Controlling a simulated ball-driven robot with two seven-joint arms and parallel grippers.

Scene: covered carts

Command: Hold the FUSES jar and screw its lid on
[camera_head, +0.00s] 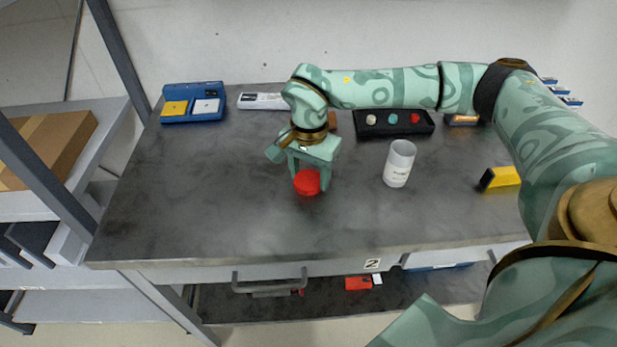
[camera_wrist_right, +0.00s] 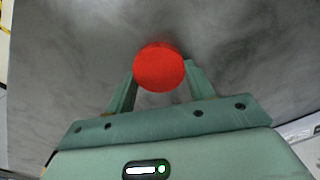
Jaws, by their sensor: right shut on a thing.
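The red lid (camera_head: 307,182) is round and sits between the fingers of my right gripper (camera_head: 308,178), which is shut on it. In the right wrist view the red lid (camera_wrist_right: 160,68) fills the space between the two fingertips. From these views I cannot tell whether the lid touches the tabletop. The white jar (camera_head: 399,164) stands upright and open on the table, to the right of my right gripper and apart from it. Its label is too small to read. My left gripper is not in view.
The dark tabletop (camera_head: 190,215) is clear at front and left. A blue case (camera_head: 192,117) with yellow and white pads is at the back left. A black tray (camera_head: 391,132) with several coloured pieces lies behind the jar. A yellow-black item (camera_head: 502,178) is at right.

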